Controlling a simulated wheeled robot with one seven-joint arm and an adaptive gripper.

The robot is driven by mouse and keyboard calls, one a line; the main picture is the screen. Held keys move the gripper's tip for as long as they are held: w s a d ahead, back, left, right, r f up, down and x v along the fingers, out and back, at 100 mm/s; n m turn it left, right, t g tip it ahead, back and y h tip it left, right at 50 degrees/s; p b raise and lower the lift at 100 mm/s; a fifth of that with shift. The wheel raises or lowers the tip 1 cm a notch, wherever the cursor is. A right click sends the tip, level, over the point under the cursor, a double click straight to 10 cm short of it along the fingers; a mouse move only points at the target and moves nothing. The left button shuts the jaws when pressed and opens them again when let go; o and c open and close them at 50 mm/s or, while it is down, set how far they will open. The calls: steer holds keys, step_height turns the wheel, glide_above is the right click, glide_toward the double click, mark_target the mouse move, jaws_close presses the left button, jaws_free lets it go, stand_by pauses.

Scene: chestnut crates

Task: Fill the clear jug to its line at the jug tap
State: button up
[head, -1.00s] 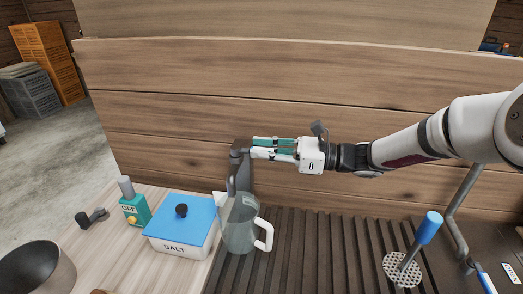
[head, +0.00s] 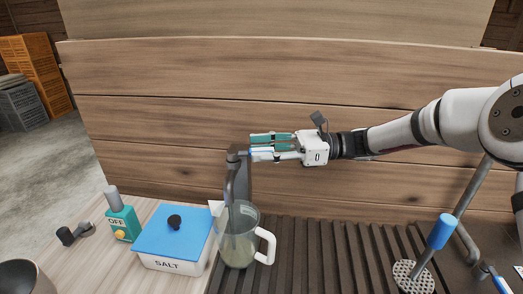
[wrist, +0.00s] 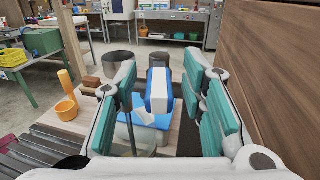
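The clear jug (head: 240,246), with a white handle on its right, stands upright under the dark jug tap (head: 236,178). The tap's spout reaches down at the jug's mouth. The lower part of the jug has a pale yellowish tint; I cannot tell the liquid level, and its line cannot be made out. My gripper (head: 262,147) is level with the tap's top, coming from the right. In the wrist view my gripper (wrist: 160,76) is open, its teal pads apart on either side of a blue-and-white tap lever (wrist: 159,92). A gap shows on both sides of the lever.
A white salt box (head: 166,264) with a blue lid stands left of the jug. Left of it is a teal OFF box (head: 122,222). A dark pot (head: 22,278) is at the front left. A blue-handled perforated tool (head: 440,232) lies right. A plank wall (head: 300,85) rises behind.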

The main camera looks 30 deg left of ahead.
steer(key=v, duration=1.2)
